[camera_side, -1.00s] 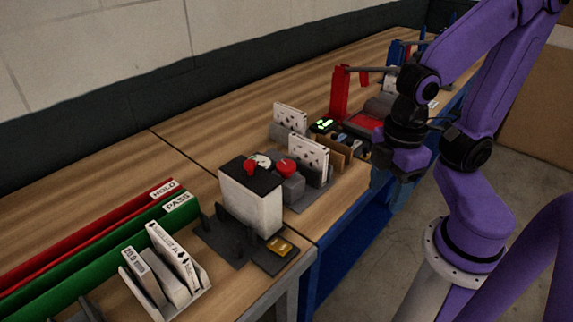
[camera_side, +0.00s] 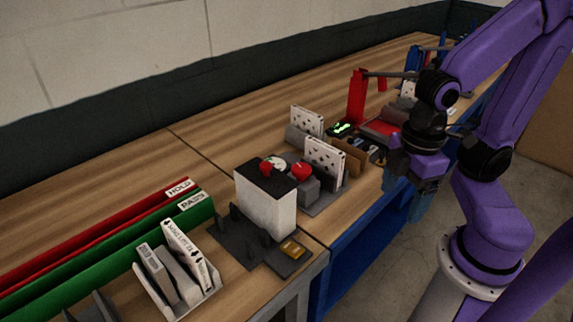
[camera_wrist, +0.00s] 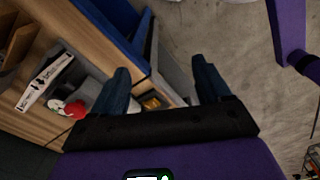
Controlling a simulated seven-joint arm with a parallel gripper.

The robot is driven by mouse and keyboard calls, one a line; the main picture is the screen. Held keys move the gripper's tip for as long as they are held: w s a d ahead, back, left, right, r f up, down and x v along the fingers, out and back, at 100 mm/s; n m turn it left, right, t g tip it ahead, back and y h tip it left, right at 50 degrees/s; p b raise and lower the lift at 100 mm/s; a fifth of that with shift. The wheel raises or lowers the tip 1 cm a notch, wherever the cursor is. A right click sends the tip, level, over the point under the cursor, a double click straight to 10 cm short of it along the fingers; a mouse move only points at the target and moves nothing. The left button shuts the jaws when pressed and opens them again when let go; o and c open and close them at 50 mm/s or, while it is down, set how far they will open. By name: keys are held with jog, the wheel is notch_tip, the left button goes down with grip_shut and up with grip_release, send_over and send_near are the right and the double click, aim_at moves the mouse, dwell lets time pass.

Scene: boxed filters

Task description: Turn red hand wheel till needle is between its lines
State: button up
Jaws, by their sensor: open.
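Two red rounded parts show in the side view. One red knob (camera_side: 302,170) sits on a grey block, and another red part (camera_side: 266,168) is at the top of a white box with a dark lid. A small white round dial (camera_side: 278,162) lies between them; its needle and lines are too small to read. I cannot tell which red part is the hand wheel. In the wrist view a red part (camera_wrist: 75,110) and white dial (camera_wrist: 57,104) show at left. My gripper (camera_side: 420,205) is open and empty, to the right of them beyond the bench's front edge; its fingers also show in the wrist view (camera_wrist: 161,68).
White filter boxes (camera_side: 325,160) stand upright beside the grey block. The white box (camera_side: 264,208) stands close in front. A red post (camera_side: 357,97) with an arm rises farther back. Green (camera_side: 130,245) and red (camera_side: 110,232) channels lie at left. The bench behind is clear.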

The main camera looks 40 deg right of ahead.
jog(key=w+a+r+n, duration=0.2)
jog(key=w+r+n, duration=0.1)
jog(key=w, duration=0.3)
jog(key=w+a+r+n, duration=0.1)
jog(key=w+r+n, duration=0.15)
jog(key=w, duration=0.45)
jog(key=n, duration=0.6)
send_near(301, 168)
notch_tip(301, 168, down, 9)
jog(key=shift+w+a+r, duration=0.1)
jog(key=shift+r, duration=0.05)
jog(key=c, duration=1)
